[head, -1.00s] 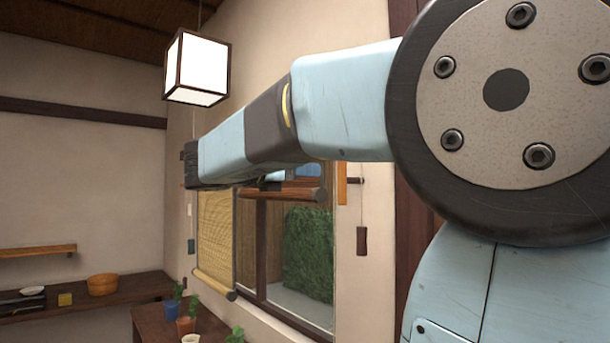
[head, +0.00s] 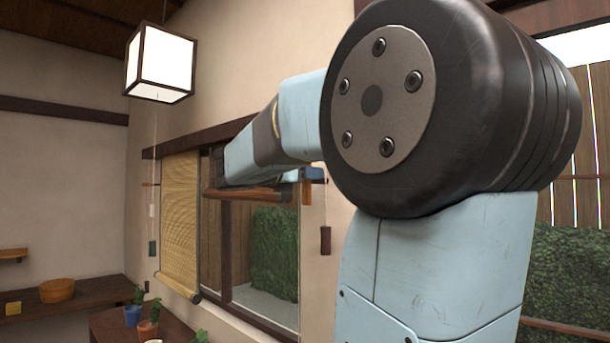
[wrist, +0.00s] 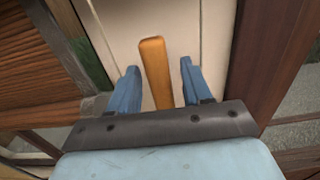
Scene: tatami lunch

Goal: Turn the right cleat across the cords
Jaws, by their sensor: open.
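The right cleat is an orange wooden bar (head: 307,191) on the wall just right of the window. In the wrist view the cleat (wrist: 155,72) stands nearly upright, slightly tilted, between my two blue fingers. My gripper (wrist: 159,66) is open around it, with a gap visible on each side. In the head view my blue gripper (head: 314,174) is at the cleat's upper end and partly hides it. A cord with a dark toggle (head: 325,240) hangs just right of the cleat. Thin cord-like lines run along the pale wall in the wrist view.
A tan rolled blind (head: 180,225) hangs at the window's left part. A second cord with a dark toggle (head: 152,248) hangs left of it. Potted plants (head: 148,330) stand on a low table below. A lantern (head: 160,63) hangs at upper left.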

